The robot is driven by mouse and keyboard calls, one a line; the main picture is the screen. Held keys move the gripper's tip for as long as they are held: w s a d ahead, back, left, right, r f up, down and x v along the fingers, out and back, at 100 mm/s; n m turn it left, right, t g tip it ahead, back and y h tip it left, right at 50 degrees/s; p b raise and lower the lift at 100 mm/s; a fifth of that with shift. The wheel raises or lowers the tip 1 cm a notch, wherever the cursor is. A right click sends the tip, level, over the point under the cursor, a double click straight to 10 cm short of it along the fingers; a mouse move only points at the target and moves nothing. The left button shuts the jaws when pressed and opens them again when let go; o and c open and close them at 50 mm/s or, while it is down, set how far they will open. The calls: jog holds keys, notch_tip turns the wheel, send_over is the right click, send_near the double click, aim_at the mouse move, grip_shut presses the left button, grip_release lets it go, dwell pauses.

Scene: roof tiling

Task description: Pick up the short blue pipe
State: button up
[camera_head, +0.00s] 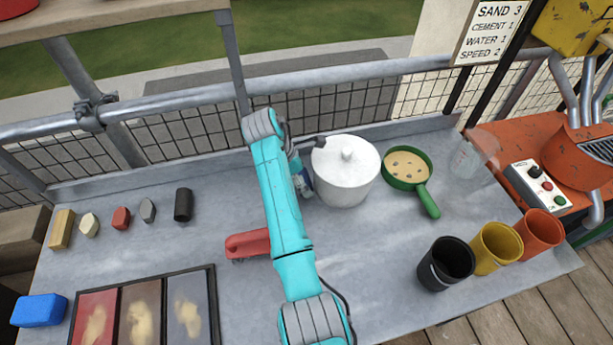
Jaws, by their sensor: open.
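I cannot clearly make out a short blue pipe in the head view. A small blue and grey piece (304,182) shows between my turquoise arm and the white lidded pot. I cannot tell whether it is a pipe or part of my wrist. My arm rises across the middle of the metal worktop (375,265) and bends at its far end. My gripper's fingers are hidden, so their place relative to any pipe does not show. A blue block (38,310) lies at the far left and does not look like a pipe.
The white pot (345,172) and a green pan (409,172) stand right of my arm. A red tool (247,245) lies partly behind it. Black (445,264), yellow (496,249) and orange (538,235) cups line the right. A dark cylinder (183,204) and framed tray (214,287) are left.

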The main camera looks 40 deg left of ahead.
jog(key=c, duration=0.9)
jog(key=shift+c, duration=0.2)
